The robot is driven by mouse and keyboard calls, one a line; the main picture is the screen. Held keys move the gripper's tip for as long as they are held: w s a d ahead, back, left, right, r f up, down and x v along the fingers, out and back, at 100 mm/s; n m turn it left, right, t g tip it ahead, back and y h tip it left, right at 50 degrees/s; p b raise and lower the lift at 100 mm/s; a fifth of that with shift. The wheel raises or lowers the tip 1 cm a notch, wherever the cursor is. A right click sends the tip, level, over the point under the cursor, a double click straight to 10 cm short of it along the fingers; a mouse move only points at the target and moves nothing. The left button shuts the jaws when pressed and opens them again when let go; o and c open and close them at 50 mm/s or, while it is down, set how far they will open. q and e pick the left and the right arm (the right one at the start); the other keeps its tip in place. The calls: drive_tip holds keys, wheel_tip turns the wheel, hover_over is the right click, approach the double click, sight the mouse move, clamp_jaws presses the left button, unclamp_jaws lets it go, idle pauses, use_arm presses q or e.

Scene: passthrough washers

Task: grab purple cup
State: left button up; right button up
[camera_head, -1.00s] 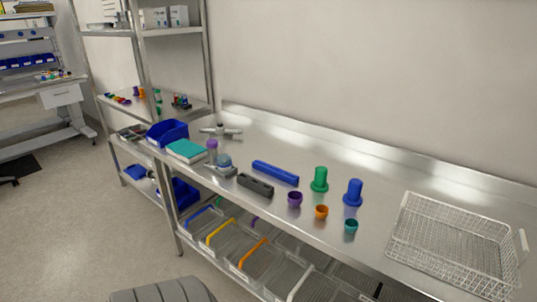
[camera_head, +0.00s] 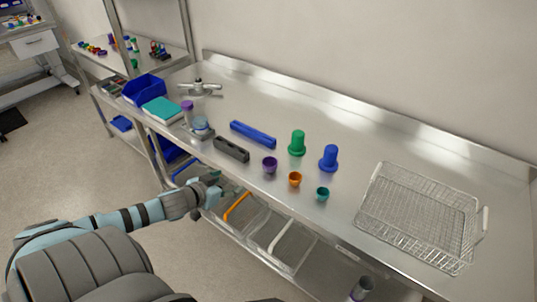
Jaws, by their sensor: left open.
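The small purple cup (camera_head: 270,165) stands on the steel table near its front edge, just left of a small orange cup (camera_head: 295,179) and a small teal cup (camera_head: 322,194). My left gripper (camera_head: 220,184) is open and empty in front of the table's front edge, to the left of the purple cup and apart from it. My left arm comes in from the lower left. A gripper part (camera_head: 361,289) shows at the bottom right, likely my right one; its jaws cannot be made out.
A green piece (camera_head: 297,143) and a blue piece (camera_head: 328,158) stand behind the cups. A black block (camera_head: 231,149) and a blue bar (camera_head: 253,134) lie to the left. A wire basket (camera_head: 418,215) is at the right. Trays with coloured handles sit under the table.

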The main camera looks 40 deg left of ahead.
use_arm(q)
drive_tip(key=w+d+r+h, duration=0.1)
drive_tip(key=w+d+r, duration=0.2)
drive_tip(key=d+r, duration=0.25)
drive_tip(key=t+b, duration=0.1)
drive_tip(key=b, duration=0.6)
approach(273, 162)
drive_tip(key=shift+m+h, duration=0.3)
drive_tip(key=b+x, duration=0.3)
drive_tip(key=x, duration=0.3)
drive_tip(key=shift+w+a+f, duration=0.2)
drive_tip(key=shift+w, duration=0.1)
use_arm(e)
wheel_tip(273, 162, down, 9)
drive_tip(key=w, duration=0.1)
use_arm(q)
drive_tip(key=shift+r, duration=0.1)
drive_tip(key=c, duration=1.1)
use_arm(e)
drive_tip(key=shift+d, duration=0.1)
